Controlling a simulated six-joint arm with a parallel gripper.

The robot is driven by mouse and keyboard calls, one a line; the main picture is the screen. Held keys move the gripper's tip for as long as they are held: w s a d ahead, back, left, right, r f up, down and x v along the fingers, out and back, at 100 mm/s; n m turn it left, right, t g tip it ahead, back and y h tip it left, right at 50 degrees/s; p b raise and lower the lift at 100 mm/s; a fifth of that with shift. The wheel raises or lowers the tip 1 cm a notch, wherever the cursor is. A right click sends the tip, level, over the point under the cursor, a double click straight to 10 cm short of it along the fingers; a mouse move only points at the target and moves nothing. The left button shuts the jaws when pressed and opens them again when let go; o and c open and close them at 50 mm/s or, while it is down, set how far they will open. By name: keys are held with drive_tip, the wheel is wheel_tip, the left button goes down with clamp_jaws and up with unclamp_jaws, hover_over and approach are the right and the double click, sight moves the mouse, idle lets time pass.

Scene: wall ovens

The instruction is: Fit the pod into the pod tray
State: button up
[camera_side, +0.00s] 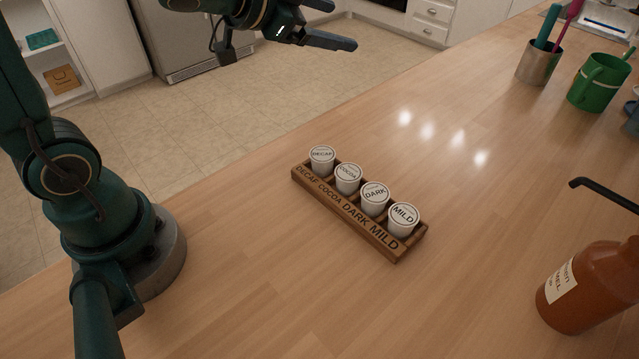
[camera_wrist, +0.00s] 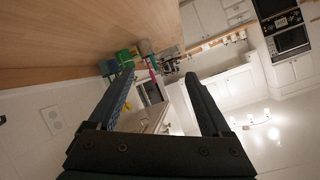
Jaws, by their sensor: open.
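The wooden pod tray (camera_side: 346,211) lies on the counter in the middle of the side view, with DECAF, COCOA, DARK and MILD along its front. White pods stand upright in a row in it: the DECAF pod (camera_side: 322,158), COCOA pod (camera_side: 348,179), DARK pod (camera_side: 375,198) and MILD pod (camera_side: 403,219). Each lid matches the word beside it. How deep each pod sits is hard to tell. My gripper (camera_side: 344,25) is open and empty, high above and behind the tray. Its fingers also show in the wrist view (camera_wrist: 160,75), which shows neither pods nor tray.
A brown bottle (camera_side: 583,287) with a black spout stands at the right. A metal cup of utensils (camera_side: 539,62) and a green mug (camera_side: 597,84) stand at the back right. The counter (camera_side: 240,235) around the tray is clear.

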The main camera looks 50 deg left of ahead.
drive_tip(key=s+d+f+n+g, duration=0.1)
drive_tip(key=s+f+n+g, duration=0.1)
drive_tip(key=s, duration=0.9)
drive_tip(key=s+d+f+n+g, duration=0.2)
drive_tip(key=s+f+n+g, duration=0.1)
drive_tip(key=s, duration=0.7)
drive_tip(key=n+g, duration=0.1)
drive_tip(key=g, duration=0.1)
drive_tip(key=shift+s+f+g, duration=0.15)
drive_tip(key=shift+s+g, duration=0.15)
drive_tip(key=shift+s, duration=0.05)
drive_tip(key=shift+d, duration=0.1)
